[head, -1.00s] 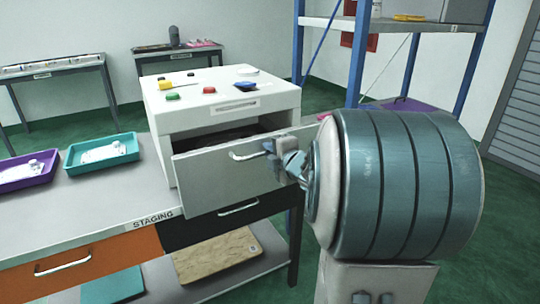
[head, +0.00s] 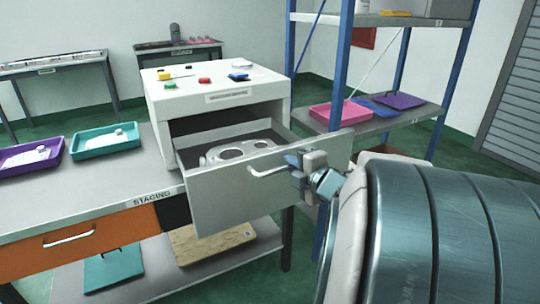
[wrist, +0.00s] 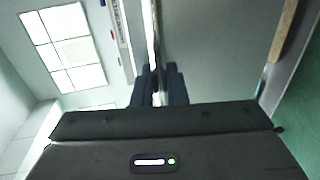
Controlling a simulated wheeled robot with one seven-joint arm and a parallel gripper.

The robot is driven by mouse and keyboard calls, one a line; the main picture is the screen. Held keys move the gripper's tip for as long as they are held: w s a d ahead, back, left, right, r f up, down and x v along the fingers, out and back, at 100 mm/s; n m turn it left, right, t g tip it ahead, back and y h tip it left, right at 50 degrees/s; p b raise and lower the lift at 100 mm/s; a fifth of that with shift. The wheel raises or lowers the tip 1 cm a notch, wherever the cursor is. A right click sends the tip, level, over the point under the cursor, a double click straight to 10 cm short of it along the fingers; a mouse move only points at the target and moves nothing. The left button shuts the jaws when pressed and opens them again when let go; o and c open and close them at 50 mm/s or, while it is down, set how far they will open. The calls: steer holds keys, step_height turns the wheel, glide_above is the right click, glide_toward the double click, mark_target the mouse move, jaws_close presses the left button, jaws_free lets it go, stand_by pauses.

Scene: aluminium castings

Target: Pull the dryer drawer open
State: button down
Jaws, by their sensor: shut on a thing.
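The white dryer (head: 212,95) stands on the staging bench with its drawer (head: 235,198) pulled well out towards me. A light grey casting with round holes (head: 238,150) lies inside the drawer. The drawer's bar handle (head: 262,172) is on the front panel. My gripper (head: 300,172) is at the right end of the handle, shut on it. In the wrist view the two dark fingers (wrist: 158,86) close around the bright bar. The fingers hide that end of the handle in the head view.
Purple tray (head: 30,157) and teal tray (head: 103,141) sit on the bench (head: 100,195) left of the dryer. A blue-post shelf (head: 340,60) with a pink tray (head: 338,114) stands right behind. An orange bench drawer (head: 80,243) is below.

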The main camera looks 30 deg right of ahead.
steer(key=shift+s, duration=0.1)
steer(key=c, duration=1.5)
jaws_free()
steer(key=shift+a, duration=0.1)
steer(key=shift+c, duration=0.2)
steer(key=v, duration=1.2)
